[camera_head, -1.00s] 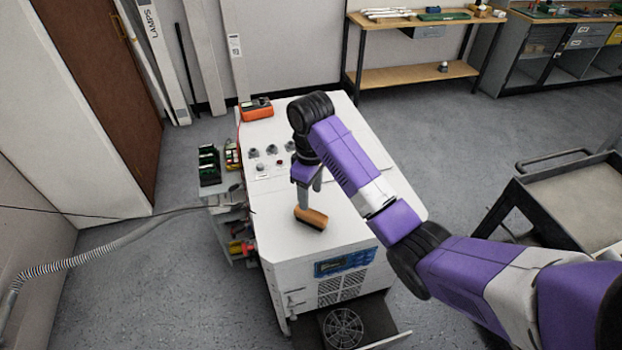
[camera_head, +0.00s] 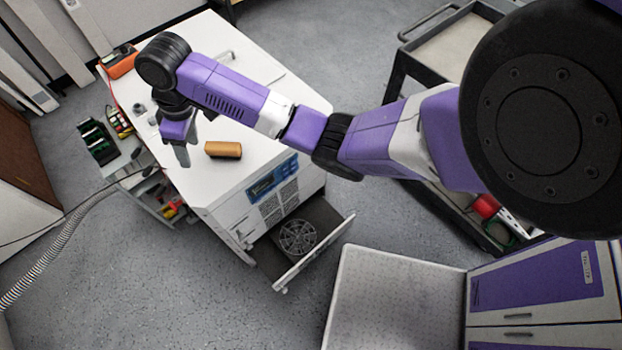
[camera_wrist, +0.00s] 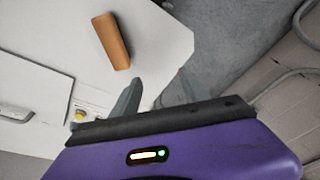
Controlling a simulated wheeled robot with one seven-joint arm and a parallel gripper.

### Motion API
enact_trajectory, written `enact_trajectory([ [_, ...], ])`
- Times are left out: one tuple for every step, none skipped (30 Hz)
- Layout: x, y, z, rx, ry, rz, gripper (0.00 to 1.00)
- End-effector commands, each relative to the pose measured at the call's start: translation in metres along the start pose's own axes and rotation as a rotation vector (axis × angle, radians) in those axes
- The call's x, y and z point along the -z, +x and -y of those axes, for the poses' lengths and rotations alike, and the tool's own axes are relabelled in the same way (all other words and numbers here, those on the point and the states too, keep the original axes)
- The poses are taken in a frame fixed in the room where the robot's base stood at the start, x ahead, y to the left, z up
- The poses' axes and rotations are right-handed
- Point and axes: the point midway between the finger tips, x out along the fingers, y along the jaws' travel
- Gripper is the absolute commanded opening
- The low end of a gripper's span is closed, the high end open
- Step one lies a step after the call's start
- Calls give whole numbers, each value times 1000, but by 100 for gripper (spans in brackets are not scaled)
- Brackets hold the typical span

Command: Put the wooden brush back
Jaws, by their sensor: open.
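The wooden brush (camera_head: 223,149) lies on the white top of the cabinet (camera_head: 215,180), near its front edge. It is an orange-brown block, and it also shows in the wrist view (camera_wrist: 111,41), out beyond my fingers. My gripper (camera_head: 183,157) is to the left of the brush in the head view, close to the cabinet's left edge. In the wrist view my gripper (camera_wrist: 160,90) has its two fingers spread, with nothing between them. The brush is apart from the fingers. Its underside is hidden.
An open drawer (camera_head: 300,240) with a round fan grille juts from the cabinet's front. Small bins (camera_head: 97,141) and a side shelf stand at the left, with a grey hose (camera_head: 60,245). An orange meter (camera_head: 119,62) sits at the back. A dark cart (camera_head: 445,45) stands right.

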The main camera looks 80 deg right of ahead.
Motion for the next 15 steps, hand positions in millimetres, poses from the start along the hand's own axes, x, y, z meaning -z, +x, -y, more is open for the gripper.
enact_trajectory([
  [9,18,34,39,0,-65,52],
  [15,25,50,56,5,-107,52],
  [21,33,71,77,15,-163,52],
  [25,39,86,91,24,-202,52],
  [28,44,101,106,35,-242,52],
  [31,49,119,122,52,-290,52],
  [32,53,133,135,66,-326,52],
  [32,56,145,146,80,-361,52],
  [32,60,161,158,101,-403,52],
  [30,62,172,167,117,-435,52],
  [28,64,183,175,134,-464,52],
  [23,66,196,181,158,-502,52],
  [19,66,205,186,176,-529,52],
  [14,67,213,188,194,-555,52],
  [6,68,222,189,220,-587,52],
])
